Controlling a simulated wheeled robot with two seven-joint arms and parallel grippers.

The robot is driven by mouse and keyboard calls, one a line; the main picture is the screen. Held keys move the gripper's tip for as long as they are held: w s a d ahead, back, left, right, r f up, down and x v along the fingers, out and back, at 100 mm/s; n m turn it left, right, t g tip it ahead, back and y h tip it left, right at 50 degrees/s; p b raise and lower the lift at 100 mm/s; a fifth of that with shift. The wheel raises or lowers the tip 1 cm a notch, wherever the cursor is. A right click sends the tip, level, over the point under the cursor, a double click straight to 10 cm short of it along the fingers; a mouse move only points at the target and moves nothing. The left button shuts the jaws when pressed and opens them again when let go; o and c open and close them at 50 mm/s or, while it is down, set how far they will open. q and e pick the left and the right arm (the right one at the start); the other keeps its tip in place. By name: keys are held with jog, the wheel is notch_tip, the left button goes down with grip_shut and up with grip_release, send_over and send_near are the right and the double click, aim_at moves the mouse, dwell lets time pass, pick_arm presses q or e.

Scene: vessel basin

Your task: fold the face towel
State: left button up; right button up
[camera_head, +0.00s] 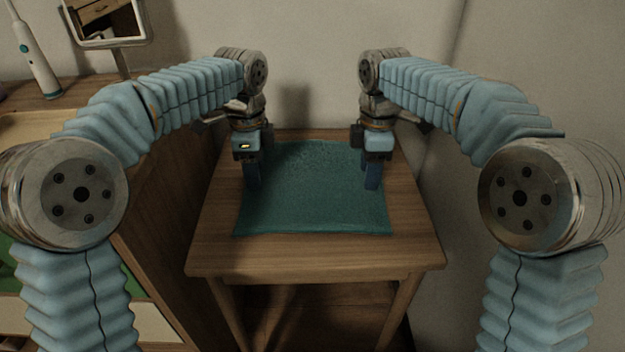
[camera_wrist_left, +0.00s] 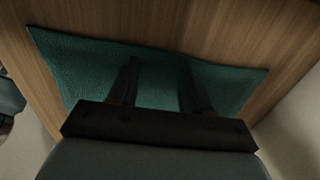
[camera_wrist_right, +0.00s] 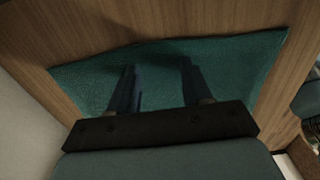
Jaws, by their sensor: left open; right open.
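The teal face towel (camera_head: 315,195) lies flat and spread out on the small wooden table (camera_head: 315,250). It also shows in the left wrist view (camera_wrist_left: 85,65) and in the right wrist view (camera_wrist_right: 230,65). My left gripper (camera_head: 253,185) points down over the towel's left edge, with its fingers apart and nothing between them. My right gripper (camera_head: 371,185) points down over the towel's right edge, also open and empty. I cannot tell whether the fingertips touch the cloth. The towel's far corners are partly hidden behind the grippers.
A wooden cabinet (camera_head: 150,190) stands left of the table, with a mirror (camera_head: 108,22) and an electric toothbrush (camera_head: 38,65) on top. Walls close in behind and on the right. The table's front strip is bare.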

jog(key=shift+f, duration=0.1)
pick_arm(q)
jog(key=shift+f, duration=0.2)
jog(key=shift+c, duration=0.2)
pick_arm(e)
jog(key=shift+f, duration=0.15)
jog(key=shift+c, duration=0.2)
pick_arm(q)
grip_shut()
pick_arm(e)
jog(key=shift+s, duration=0.1)
grip_shut()
